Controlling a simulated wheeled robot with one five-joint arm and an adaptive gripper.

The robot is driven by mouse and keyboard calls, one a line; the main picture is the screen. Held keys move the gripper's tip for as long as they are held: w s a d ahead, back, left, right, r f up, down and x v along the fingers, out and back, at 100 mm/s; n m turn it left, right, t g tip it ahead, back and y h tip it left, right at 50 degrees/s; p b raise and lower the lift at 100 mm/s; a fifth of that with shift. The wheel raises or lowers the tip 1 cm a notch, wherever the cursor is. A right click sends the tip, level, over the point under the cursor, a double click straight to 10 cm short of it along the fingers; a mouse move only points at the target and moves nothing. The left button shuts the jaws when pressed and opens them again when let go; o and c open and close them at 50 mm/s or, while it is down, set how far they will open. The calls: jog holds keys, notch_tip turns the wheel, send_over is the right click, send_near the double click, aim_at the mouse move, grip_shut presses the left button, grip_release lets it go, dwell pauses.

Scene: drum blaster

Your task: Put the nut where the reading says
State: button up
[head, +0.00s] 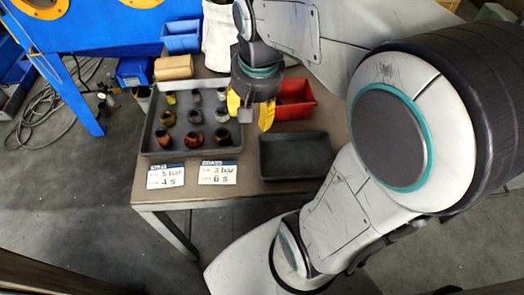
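A grey tray (150,146) on the table holds several nut-like pieces in rows, some yellowish, some grey, some coppery, such as a coppery one (195,141) at the front. My gripper (250,111) hangs over the tray's right edge, its yellow fingers pointing down and apart. A small grey patch shows between the fingers; I cannot tell whether it is a held nut or something behind. Two cards stand at the table's front: the left card (166,176) reads 5 bar, 4 s; the right card (218,173) reads 3 bar, 6 s. Their headings look like steel and brass, but are blurred.
A red bin (302,104) stands right of my gripper. A dark, empty-looking tray (294,156) lies in front of it. Blue bins (181,38), a brown box (174,67) and a white container (216,38) stand behind. My arm covers the right side.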

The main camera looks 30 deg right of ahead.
jog(key=s+a+f+n, duration=0.2)
jog(key=s+n, duration=0.3)
jog(key=s, duration=0.4)
jog(key=shift+a+t, duration=0.4)
jog(key=shift+a, duration=0.35)
jog(key=shift+s, duration=0.1)
notch_tip(320, 180, up, 4)
jog(key=p, duration=0.3)
jog(key=shift+d+f+p, duration=0.1)
jog(key=shift+d+p, duration=0.05)
jog(key=shift+p, duration=0.15)
